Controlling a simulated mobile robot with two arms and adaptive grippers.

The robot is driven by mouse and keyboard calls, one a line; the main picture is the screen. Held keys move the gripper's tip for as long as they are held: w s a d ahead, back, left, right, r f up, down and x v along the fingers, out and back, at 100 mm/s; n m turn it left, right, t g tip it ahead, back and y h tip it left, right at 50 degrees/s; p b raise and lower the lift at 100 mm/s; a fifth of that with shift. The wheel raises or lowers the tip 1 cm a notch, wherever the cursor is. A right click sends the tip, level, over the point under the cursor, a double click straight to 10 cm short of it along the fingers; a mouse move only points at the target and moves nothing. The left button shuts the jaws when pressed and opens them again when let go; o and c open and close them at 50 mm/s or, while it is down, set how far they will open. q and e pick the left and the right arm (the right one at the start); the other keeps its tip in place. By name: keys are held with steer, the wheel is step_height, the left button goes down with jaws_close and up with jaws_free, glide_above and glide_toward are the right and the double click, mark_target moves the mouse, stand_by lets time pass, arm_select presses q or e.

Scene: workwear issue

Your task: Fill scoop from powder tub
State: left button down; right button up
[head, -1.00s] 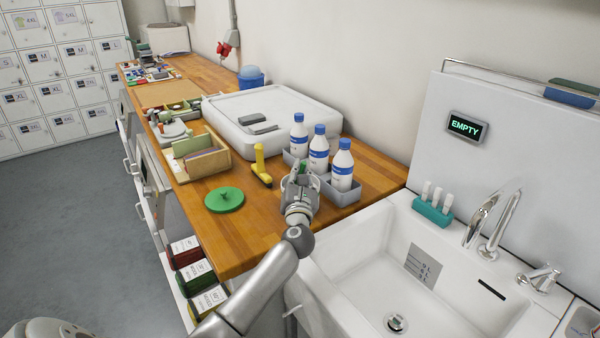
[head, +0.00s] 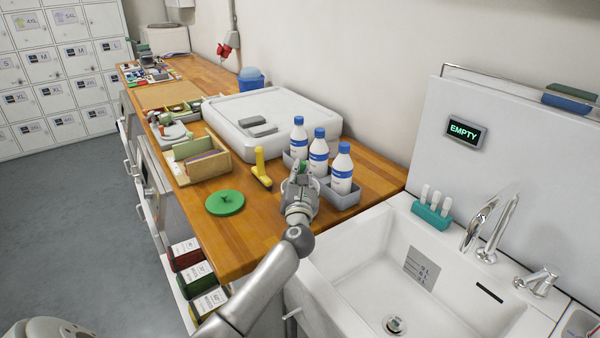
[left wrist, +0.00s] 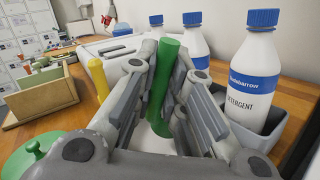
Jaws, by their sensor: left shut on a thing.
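My left gripper (head: 299,180) is over the wooden counter, in front of the bottle rack. It is shut on a green upright handle, which looks like the scoop's handle (left wrist: 163,85), between its fingers in the left wrist view. The scoop's bowl is hidden below the fingers. A white surface shows around the handle's foot; I cannot tell whether it is powder or the tub. The powder tub is mostly or wholly hidden by my gripper. A round green lid with a knob (head: 225,202) lies on the counter to the left. My right gripper is not in view.
White detergent bottles with blue caps (head: 341,170) stand in a grey rack close right of my gripper. A wooden file box (head: 203,163) is farther left. The sink (head: 410,270) lies to the right.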

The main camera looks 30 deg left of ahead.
arm_select(q)
steer(key=shift+r+p, duration=2.45)
steer(key=shift+r, duration=0.35)
